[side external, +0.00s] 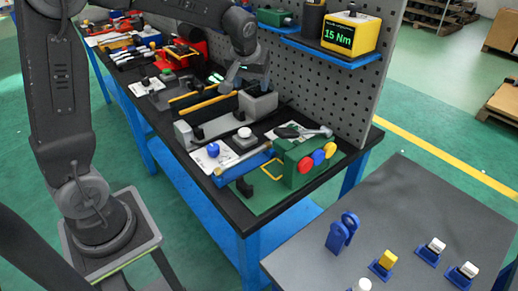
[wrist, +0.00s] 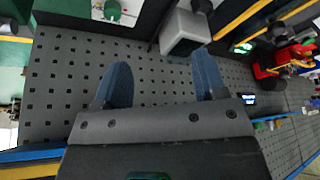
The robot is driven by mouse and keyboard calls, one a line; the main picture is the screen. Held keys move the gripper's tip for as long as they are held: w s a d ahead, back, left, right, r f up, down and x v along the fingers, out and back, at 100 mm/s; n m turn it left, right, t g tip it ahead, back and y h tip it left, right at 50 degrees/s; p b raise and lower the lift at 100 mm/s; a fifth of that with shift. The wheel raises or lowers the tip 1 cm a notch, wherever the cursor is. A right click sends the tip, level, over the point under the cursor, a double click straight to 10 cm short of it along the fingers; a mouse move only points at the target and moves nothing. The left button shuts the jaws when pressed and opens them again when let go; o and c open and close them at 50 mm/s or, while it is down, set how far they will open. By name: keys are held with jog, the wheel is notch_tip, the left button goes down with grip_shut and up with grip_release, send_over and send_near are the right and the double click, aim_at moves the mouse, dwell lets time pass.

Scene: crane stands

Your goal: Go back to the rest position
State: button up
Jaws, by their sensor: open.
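My gripper (side external: 247,82) hangs above the back of the dark workbench (side external: 232,170), near the pegboard. In the wrist view its two blue-grey fingers (wrist: 160,72) are spread apart with nothing between them. A grey vise-like block (side external: 258,104) stands on the bench below it, apart from the fingers as far as I can tell. The same block shows beyond the fingers in the wrist view (wrist: 184,33). Nothing in these frames marks a rest position.
A pegboard (side external: 310,65) rises behind the bench, with a blue shelf holding a yellow "15 Nm" display (side external: 352,32). A green block with coloured knobs (side external: 303,160) stands at the bench's near end. A grey side table (side external: 420,205) carries several small blue holders.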

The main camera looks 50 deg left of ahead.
jog(key=s+d+r+m+t+h, duration=0.1)
jog(key=s+d+m, duration=0.2)
jog(key=s, duration=0.9)
jog(key=s+d+r+m+t+h, duration=0.1)
jog(key=s+d+m, duration=0.3)
jog(key=s+d, duration=0.4)
jog(key=s+r, duration=0.1)
jog(key=s, duration=0.3)
jog(key=shift+s+d+r+h, duration=0.15)
jog(key=shift+d+r+h, duration=0.15)
jog(key=shift+h, duration=0.1)
